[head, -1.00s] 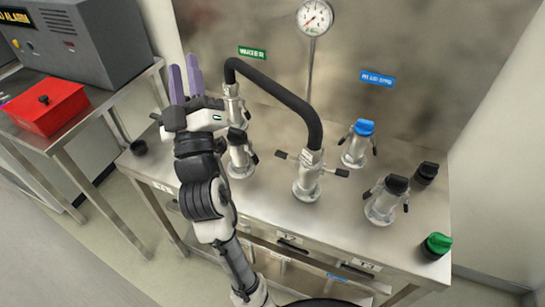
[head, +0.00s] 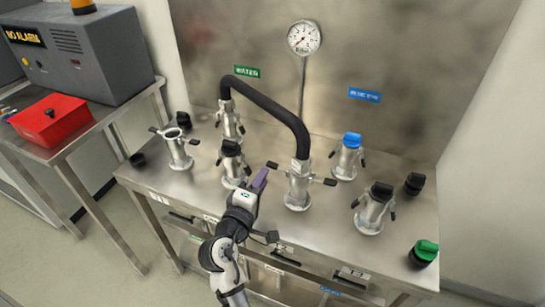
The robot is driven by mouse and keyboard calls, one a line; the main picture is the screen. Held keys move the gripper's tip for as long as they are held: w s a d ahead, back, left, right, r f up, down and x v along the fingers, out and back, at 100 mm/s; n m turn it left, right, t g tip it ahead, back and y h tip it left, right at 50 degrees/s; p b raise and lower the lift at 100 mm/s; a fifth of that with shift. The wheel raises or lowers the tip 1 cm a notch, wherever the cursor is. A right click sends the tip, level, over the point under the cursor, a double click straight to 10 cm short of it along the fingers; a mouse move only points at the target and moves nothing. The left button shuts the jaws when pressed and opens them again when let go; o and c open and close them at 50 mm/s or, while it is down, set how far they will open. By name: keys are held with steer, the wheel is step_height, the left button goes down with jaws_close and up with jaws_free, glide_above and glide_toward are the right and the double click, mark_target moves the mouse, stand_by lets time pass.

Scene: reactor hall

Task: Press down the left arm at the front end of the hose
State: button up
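The black hose (head: 270,103) arches from a rear coupling (head: 229,121) under the green WATER label to a metal coupling at its front end (head: 298,188). The front coupling has a dark left arm (head: 272,165) and a right arm (head: 330,182), both sticking out sideways. My gripper (head: 261,178) is just left of the front coupling, with its purple fingertips close below the left arm in the picture. I cannot tell whether they touch it. The fingers are seen nearly edge-on, so their gap is hidden.
A black-capped coupling (head: 231,165) stands close behind my gripper, and an open one (head: 178,150) farther left. A blue-capped coupling (head: 347,158) and a black-capped one (head: 373,208) stand to the right. A green cap (head: 424,253) sits at the right front edge of the steel bench (head: 323,245).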

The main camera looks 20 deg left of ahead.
mark_target(279, 169)
steer(key=w+p, duration=0.2)
steer(key=w, duration=0.6)
steer(key=shift+w+d, duration=0.1)
jaws_close()
